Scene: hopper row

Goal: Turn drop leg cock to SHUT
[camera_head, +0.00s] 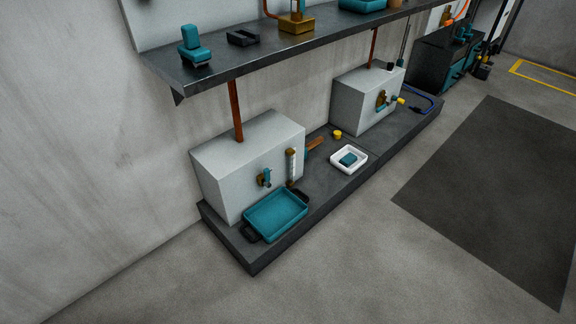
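Two pale box-shaped units stand on a low dark plinth, a near one (240,160) and a far one (365,98). A small brass fitting with a teal part (265,178) is on the near unit's front. The far unit's front has a brass fitting (381,99) with teal and yellow parts beside it. I cannot tell which of these is the drop leg cock, nor read any SHUT mark or handle position. Neither of my grippers is in view.
A teal tray (275,214) with dark handles sits before the near unit. A white dish (349,159) holds a teal block. A dark shelf (300,45) overhangs both units, with copper-coloured pipes below it. The floor in front, with a dark mat (490,190), is clear.

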